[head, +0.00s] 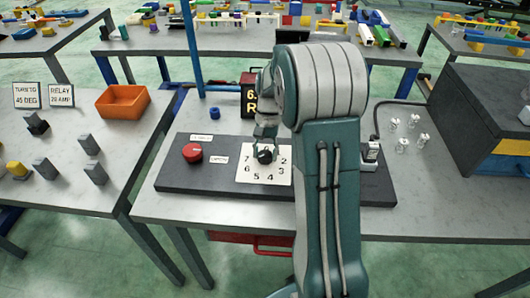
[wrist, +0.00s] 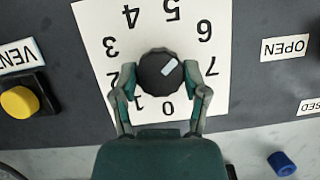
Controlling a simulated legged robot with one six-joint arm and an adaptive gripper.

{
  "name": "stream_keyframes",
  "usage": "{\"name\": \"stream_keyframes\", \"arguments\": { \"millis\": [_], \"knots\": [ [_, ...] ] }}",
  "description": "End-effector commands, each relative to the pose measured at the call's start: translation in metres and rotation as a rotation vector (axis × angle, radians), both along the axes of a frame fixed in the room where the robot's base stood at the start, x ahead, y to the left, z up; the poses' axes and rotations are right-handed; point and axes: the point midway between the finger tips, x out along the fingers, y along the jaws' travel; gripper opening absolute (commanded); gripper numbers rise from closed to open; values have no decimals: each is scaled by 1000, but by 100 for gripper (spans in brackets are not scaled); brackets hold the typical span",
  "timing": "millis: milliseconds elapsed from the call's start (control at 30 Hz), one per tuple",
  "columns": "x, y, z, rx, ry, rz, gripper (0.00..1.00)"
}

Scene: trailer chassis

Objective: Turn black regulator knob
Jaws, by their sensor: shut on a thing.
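The black regulator knob (head: 265,156) stands on a white dial plate (head: 250,176) with printed numbers, on a dark panel. In the wrist view the knob (wrist: 160,70) shows a white mark pointing to the upper right, roughly toward the 6. My gripper (wrist: 160,72) has one finger on each side of the knob and is shut on it. In the head view my gripper (head: 265,146) comes down over the knob from above, and my arm hides part of the panel to the right.
A red knob (head: 192,152) is left of the dial. A yellow button (wrist: 19,102) lies beside the plate in the wrist view. A blue cylinder (head: 214,113) stands behind the panel. A dark case (head: 480,120) is at right. An orange bin (head: 122,101) sits on the left table.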

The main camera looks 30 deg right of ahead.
Motion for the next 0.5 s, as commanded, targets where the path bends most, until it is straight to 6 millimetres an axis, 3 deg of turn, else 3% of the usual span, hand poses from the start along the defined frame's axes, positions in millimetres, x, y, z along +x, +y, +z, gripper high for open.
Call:
{"name": "stream_keyframes", "arguments": {
  "millis": [500],
  "knots": [
    [2,0,0,-2,-7,-146,11]
  ]
}}
